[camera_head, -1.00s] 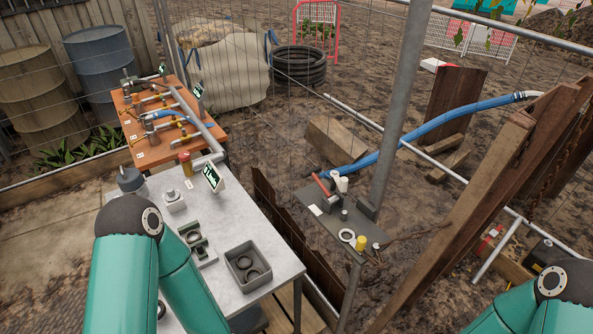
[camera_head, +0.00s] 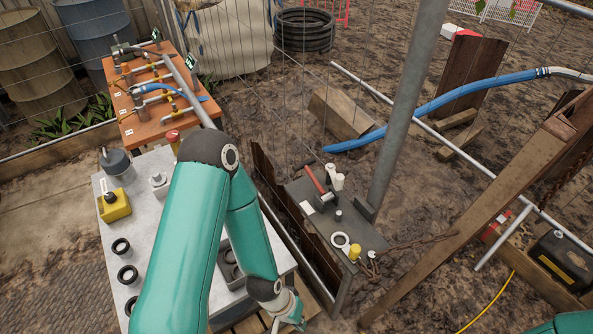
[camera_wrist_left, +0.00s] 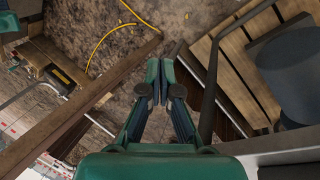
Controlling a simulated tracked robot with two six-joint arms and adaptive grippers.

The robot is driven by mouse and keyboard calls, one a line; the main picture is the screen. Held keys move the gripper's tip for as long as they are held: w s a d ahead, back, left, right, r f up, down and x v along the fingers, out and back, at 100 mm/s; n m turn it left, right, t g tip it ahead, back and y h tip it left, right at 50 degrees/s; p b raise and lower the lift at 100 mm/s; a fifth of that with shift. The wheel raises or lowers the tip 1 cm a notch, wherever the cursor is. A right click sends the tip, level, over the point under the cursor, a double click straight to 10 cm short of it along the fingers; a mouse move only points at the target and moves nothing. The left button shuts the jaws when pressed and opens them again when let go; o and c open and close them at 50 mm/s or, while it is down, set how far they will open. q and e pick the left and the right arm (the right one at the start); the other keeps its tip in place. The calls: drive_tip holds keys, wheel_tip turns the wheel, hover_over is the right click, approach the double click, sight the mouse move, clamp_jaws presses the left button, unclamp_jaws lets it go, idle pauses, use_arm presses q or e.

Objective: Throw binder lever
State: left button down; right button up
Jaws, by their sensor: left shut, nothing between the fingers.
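A rusty chain (camera_head: 415,243) runs from the small grey stand (camera_head: 300,190) to the leaning timber beams at right. I cannot clearly make out a binder lever on it. My left gripper (camera_head: 296,322) is at the bottom edge of the head view, in front of and below the stand and apart from the chain. In the left wrist view its fingers (camera_wrist_left: 160,88) are together with nothing between them, pointing down toward the ground. A long dark bent bar (camera_wrist_left: 213,75) passes to their right; I cannot tell what it belongs to. My right gripper is out of view.
A timber beam (camera_head: 480,215) slants across the right, with a black and yellow box (camera_head: 560,262) beyond it. A metal post (camera_head: 400,120) rises behind the stand. The pale worktable (camera_head: 150,230) lies under my left arm. A yellow hose (camera_head: 487,302) lies on muddy ground.

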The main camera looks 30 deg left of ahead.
use_arm(q)
drive_tip(key=s+a+n+g+h+b, duration=0.2)
drive_tip(key=s+n+g+b, duration=0.15)
drive_tip(key=n, duration=0.35)
drive_tip(key=w+a+r+n+t+h+b, duration=0.3)
drive_tip(key=w+r+n+t+h, duration=0.55)
drive_tip(key=w+r+n, duration=0.35)
drive_tip(key=w+a+r+n+t+y, duration=0.1)
drive_tip(key=w+a+r+n+t, duration=0.2)
drive_tip(key=w+a+r+t, duration=0.1)
drive_tip(key=w+a+r+n+t+y+b, duration=0.1)
drive_tip(key=w+a+r+n+t+y, duration=0.1)
drive_tip(key=a+t, duration=0.5)
drive_tip(key=w+a+r+n, duration=0.1)
drive_tip(key=w+a+r, duration=0.1)
drive_tip(key=a+r, duration=0.1)
drive_tip(key=shift+w+a+r+t, duration=0.15)
drive_tip(key=shift+a+r+t, duration=0.2)
drive_tip(key=shift+a+t, duration=0.1)
